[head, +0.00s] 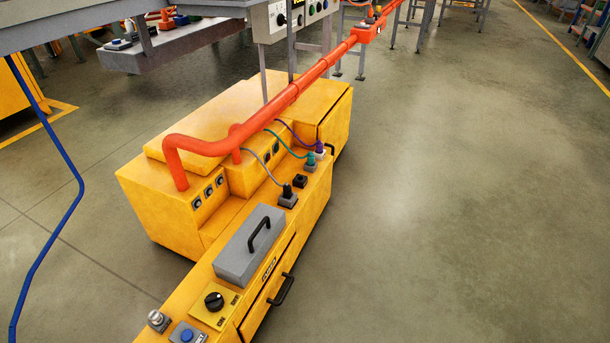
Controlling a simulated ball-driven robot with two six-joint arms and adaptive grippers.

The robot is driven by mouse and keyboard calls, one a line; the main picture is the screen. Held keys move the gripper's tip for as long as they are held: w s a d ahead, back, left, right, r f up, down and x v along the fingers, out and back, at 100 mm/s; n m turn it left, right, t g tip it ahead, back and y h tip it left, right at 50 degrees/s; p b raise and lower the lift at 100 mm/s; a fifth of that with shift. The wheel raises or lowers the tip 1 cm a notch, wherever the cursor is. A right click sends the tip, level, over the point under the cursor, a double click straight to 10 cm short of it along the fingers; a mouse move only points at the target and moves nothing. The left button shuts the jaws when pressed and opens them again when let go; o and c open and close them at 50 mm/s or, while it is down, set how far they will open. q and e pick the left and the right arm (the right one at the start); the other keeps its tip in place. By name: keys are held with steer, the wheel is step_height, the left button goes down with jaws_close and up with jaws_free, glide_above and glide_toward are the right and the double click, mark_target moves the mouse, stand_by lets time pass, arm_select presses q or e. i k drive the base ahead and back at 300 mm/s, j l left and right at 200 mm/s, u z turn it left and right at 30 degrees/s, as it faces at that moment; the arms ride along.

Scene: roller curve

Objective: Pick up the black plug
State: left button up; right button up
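The black plug (287,190) stands upright on a grey socket block (288,201) on the narrow top of the yellow machine (225,240). A grey cable (262,164) runs from it back towards the machine's rear panel. I cannot tell how deep the plug sits in the block. Just behind it is a small black block (300,181) with no cable. A teal plug (310,159) and a purple plug (320,147) stand further back, each with its own cable. Neither of my grippers is in view.
A grey lidded box (249,246) with a black handle sits in front of the plug. A black rotary knob (214,301) is nearer. A thick orange pipe (265,115) arches over the machine. Open floor (450,220) lies to the right.

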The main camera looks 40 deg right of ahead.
mark_target(287, 189)
steer(key=z, duration=0.95)
